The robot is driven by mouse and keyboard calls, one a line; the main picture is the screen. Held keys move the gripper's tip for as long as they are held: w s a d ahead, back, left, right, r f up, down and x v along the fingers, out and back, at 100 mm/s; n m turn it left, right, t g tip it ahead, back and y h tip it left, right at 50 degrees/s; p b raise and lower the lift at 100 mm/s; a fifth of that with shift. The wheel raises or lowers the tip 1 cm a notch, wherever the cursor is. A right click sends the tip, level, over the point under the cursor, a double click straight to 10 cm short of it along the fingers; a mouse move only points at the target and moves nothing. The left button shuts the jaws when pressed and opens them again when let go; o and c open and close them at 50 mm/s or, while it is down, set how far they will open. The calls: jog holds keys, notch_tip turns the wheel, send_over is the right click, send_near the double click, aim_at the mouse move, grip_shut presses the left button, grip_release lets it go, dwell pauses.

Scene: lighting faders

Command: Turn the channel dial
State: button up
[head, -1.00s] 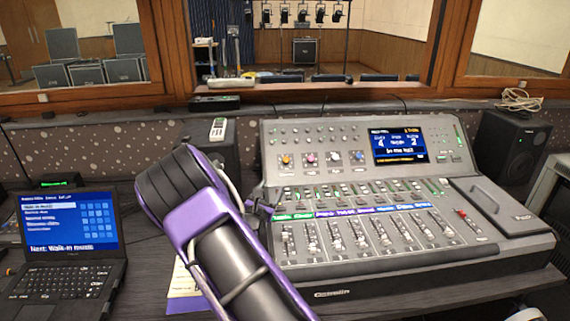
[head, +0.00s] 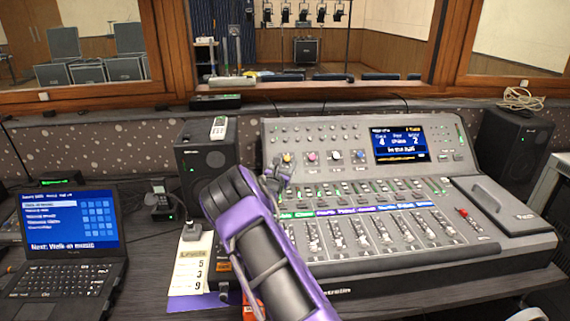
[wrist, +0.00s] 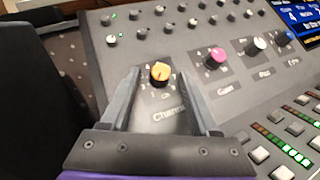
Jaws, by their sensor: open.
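The channel dial is an orange-topped knob (wrist: 160,73) on the grey mixing console, with the word "Channel" printed below it in the wrist view. It also shows as a yellow-orange knob (head: 287,158) at the console's upper left in the head view. My gripper (wrist: 163,95) is open, its two fingers on either side of the dial in the wrist view. I cannot tell whether either finger touches it. In the head view my gripper (head: 275,172) is small, just below and left of the dial.
A pink Gain knob (wrist: 214,57), a white knob (wrist: 256,46) and a blue knob (wrist: 283,38) stand to the right. Small knobs line the panel above, and faders (head: 365,235) lie below. A black speaker (head: 208,165) stands to the left, and a laptop (head: 68,225) farther left.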

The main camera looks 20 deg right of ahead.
grip_shut()
dwell(0.4)
jog(key=shift+w+m+g+h+b, duration=0.1)
jog(key=shift+m+g+h+b, duration=0.25)
jog(key=shift+m, duration=0.25)
jog(key=shift+w+a+m+g+h+b, duration=0.1)
jog(key=shift+a+m+g+h+b, duration=0.1)
jog(key=shift+m+g+h+b, duration=0.65)
jog(key=shift+w+a+r+m+g+h, duration=0.1)
jog(key=shift+m+g+h, duration=0.05)
jog(key=shift+m+g, duration=0.8)
jog(key=shift+w+r+m+g+h, duration=0.1)
jog(key=shift+m+g, duration=0.55)
jog(key=shift+m, duration=0.55)
jog(key=shift+w+a+r+m+g+h, duration=0.1)
jog(key=shift+m+g+h, duration=0.05)
jog(key=shift+m+g, duration=0.8)
jog(key=shift+m, duration=0.45)
grip_release()
